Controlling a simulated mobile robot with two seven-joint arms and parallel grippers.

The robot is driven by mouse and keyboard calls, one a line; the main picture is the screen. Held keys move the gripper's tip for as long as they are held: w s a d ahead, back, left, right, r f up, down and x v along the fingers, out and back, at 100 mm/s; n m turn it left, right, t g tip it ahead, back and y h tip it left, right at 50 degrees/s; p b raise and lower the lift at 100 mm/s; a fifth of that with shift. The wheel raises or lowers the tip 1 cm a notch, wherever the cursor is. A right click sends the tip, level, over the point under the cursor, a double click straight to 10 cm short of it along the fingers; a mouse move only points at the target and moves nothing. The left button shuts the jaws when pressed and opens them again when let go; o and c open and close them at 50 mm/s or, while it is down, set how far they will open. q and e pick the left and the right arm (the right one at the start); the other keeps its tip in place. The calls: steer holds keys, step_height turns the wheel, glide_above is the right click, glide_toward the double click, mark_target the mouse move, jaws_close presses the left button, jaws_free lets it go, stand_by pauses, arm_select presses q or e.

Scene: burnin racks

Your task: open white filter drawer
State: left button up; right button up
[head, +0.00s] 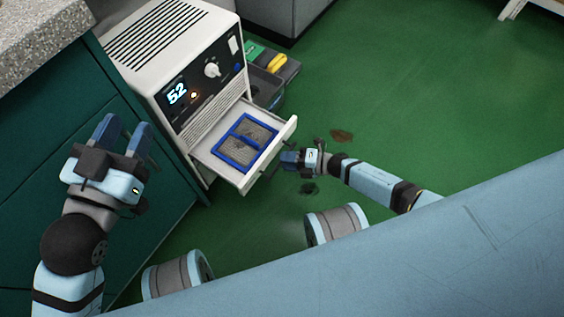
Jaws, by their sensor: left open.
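The white filter drawer (284,135) is pulled out of the lower front of a white machine (160,70). A blue-framed filter (245,142) with grey mesh lies in the drawer. My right gripper (285,161) is at the outer face of the drawer front, by a dark handle. Its fingers are small and partly hidden, so I cannot tell whether they are closed on the handle. My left gripper (124,132) is open and empty, left of the machine and in front of the green cabinet, with its fingers pointing up in the picture.
A green cabinet (60,130) with a speckled counter (35,30) stands at the left. A dark bin (262,90) with a yellow item (277,62) is beside the machine. Dark stains (341,135) mark the green floor. The floor at the right is clear.

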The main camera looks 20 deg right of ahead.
steer(key=shift+x, duration=1.05)
arm_select(q)
steer(key=shift+w+a+r+m+h, duration=0.1)
steer(key=shift+r+m+h, duration=0.05)
steer(key=shift+m+h, duration=0.15)
